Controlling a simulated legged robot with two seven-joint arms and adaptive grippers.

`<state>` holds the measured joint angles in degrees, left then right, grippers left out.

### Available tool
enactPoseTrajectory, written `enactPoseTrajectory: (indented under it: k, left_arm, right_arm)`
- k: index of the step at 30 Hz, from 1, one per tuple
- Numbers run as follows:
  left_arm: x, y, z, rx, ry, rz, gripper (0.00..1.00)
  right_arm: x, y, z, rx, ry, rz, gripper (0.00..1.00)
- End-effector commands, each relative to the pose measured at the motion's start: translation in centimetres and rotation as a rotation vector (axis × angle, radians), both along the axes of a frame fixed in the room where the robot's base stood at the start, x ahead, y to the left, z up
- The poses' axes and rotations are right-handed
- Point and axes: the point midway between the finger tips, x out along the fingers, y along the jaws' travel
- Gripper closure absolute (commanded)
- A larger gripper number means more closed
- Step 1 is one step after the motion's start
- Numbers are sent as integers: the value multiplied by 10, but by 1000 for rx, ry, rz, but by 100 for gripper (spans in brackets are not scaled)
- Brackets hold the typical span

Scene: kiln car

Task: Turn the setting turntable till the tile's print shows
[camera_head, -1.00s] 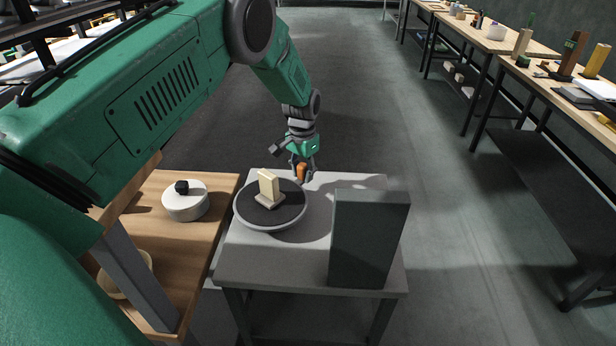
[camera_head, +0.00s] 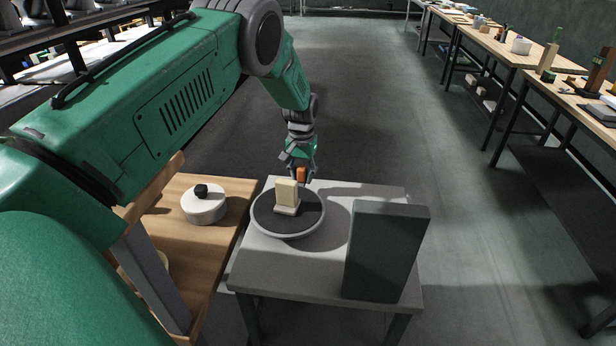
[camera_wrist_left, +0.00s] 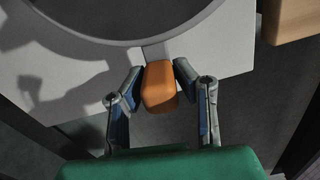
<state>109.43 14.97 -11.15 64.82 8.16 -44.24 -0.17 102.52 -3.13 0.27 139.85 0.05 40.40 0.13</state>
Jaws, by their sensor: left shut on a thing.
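The setting turntable (camera_head: 266,219) is a dark round disc with a pale rim on the grey table. A cream tile (camera_head: 287,191) stands upright on it in a small pale base; I see no print on the faces in view. An orange handle (camera_head: 301,174) sits at the turntable's far edge. In the left wrist view the handle (camera_wrist_left: 160,86) joins the turntable's rim (camera_wrist_left: 125,42) by a short grey bar. My left gripper (camera_head: 300,170) is shut on the handle, one finger on each side, as the left wrist view (camera_wrist_left: 160,90) shows. My right gripper is out of view.
A tall dark grey block (camera_head: 386,250) stands upright on the table right of the turntable. A wooden table (camera_head: 190,245) at the left holds a white round pot with a black knob (camera_head: 204,204). Benches (camera_head: 500,45) line the right side; open floor lies between.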

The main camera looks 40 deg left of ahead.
Motion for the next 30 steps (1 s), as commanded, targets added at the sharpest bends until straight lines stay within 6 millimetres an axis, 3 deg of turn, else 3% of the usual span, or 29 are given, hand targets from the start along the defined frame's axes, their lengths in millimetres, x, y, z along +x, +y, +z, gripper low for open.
enactPoseTrajectory:
  k: [12, 29, 30]
  left_arm:
    - [-3, 13, 3, 4, -10, 106, 100]
    - [-3, 15, 3, 4, -11, 122, 100]
    - [-3, 15, 3, 3, -12, 122, 68]
  right_arm:
    - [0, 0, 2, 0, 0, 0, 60]
    - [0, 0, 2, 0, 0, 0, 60]
    - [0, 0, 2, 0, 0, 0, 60]
